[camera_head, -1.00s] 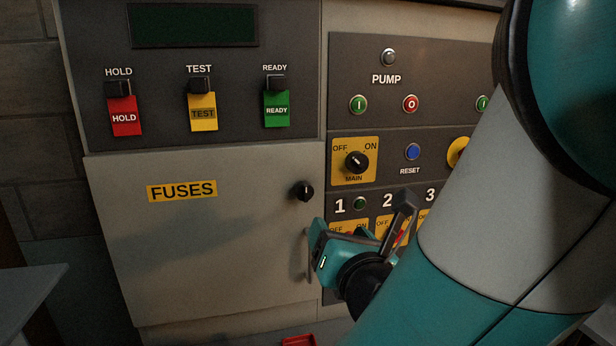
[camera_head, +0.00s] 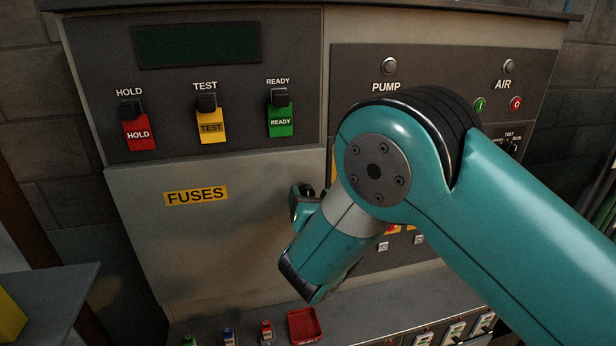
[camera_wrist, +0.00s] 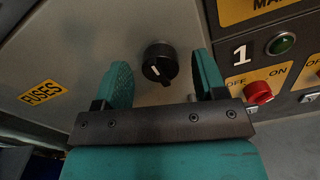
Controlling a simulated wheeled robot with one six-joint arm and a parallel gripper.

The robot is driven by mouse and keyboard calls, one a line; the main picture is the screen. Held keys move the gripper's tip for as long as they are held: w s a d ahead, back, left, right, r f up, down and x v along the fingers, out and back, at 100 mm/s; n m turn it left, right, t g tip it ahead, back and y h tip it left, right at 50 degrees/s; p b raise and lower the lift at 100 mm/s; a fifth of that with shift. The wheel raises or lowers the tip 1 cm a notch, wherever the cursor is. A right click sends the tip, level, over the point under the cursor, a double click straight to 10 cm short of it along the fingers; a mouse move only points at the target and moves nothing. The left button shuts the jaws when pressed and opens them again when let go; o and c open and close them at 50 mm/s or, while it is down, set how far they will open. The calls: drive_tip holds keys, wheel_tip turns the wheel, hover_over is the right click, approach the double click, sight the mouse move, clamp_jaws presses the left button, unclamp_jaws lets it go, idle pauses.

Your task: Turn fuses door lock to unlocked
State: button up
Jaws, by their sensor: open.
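The fuses door (camera_head: 220,235) is a beige panel with a yellow FUSES label (camera_head: 196,196); it looks closed. Its lock (camera_wrist: 160,63) is a round black knob with a white pointer line, seen in the wrist view between and just beyond the fingertips. My gripper (camera_wrist: 160,75) is open, with one teal finger on each side of the knob's line and nothing held. I cannot tell whether either finger touches the knob. In the head view my arm hides most of my gripper (camera_head: 302,200), and only a dark bit of the lock (camera_head: 308,189) shows.
HOLD, TEST and READY switches (camera_head: 207,103) are above the door. A ledge below carries a red tray (camera_head: 303,326) and small coloured items.

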drive_tip(key=shift+p+x, duration=0.35)
drive_tip(key=shift+x, duration=0.75)
drive_tip(key=c, duration=0.9)
drive_tip(key=shift+c, duration=0.2)
